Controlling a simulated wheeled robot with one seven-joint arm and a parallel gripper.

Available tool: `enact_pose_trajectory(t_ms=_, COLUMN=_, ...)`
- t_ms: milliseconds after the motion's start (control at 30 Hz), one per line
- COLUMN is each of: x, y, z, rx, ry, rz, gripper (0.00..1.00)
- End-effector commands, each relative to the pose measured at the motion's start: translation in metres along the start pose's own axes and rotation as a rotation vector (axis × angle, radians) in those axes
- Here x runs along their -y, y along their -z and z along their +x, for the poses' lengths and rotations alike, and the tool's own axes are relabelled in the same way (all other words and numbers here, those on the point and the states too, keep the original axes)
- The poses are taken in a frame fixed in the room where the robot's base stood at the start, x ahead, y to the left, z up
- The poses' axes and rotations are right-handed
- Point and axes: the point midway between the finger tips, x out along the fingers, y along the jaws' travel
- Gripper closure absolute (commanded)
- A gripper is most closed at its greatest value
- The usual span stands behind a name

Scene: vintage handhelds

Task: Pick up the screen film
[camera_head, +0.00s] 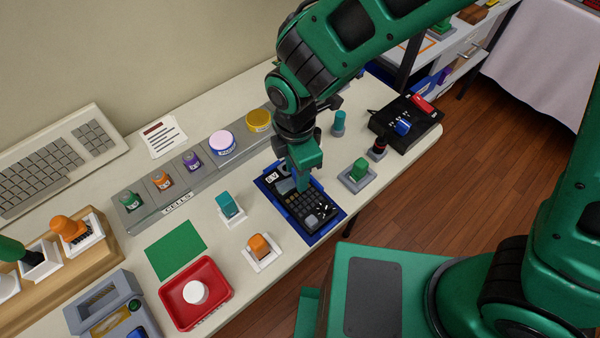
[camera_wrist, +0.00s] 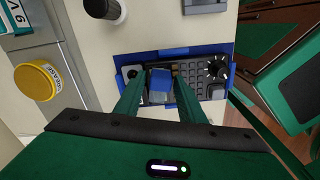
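A black handheld (camera_head: 313,208) with a keypad and a round dial lies in a blue tray (camera_head: 334,228) on the bench. In the wrist view the handheld (camera_wrist: 200,72) lies across the picture. A small blue tab with a pale grey sheet below it, apparently the screen film (camera_wrist: 160,84), is over the handheld's screen area. My gripper (camera_wrist: 160,88) points down over it, with one finger on each side. The fingers look open, with narrow gaps beside the tab. In the head view my gripper (camera_head: 303,184) hides part of the screen.
A teal-topped block (camera_head: 229,206) and an orange-topped block (camera_head: 260,247) stand left of the tray. A green-topped block (camera_head: 358,172) is to its right. A long grey rack with jars and cells (camera_head: 176,190) runs behind. A red tray (camera_head: 208,307) is at front left.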

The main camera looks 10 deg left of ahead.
Motion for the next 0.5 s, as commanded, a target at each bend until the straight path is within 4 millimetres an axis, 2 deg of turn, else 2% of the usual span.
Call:
enact_pose_trajectory(t_ms=33, x=-0.0001, y=0.0000, z=-0.0001, rx=0.000, ry=0.000, rz=0.000, gripper=0.77)
enact_pose_trajectory(t_ms=100, x=-0.0001, y=0.0000, z=-0.0001, rx=0.000, ry=0.000, rz=0.000, gripper=0.92)
enact_pose_trajectory(t_ms=500, x=-0.0003, y=0.0002, z=-0.0029, rx=-0.001, ry=0.000, rz=0.000, gripper=0.92)
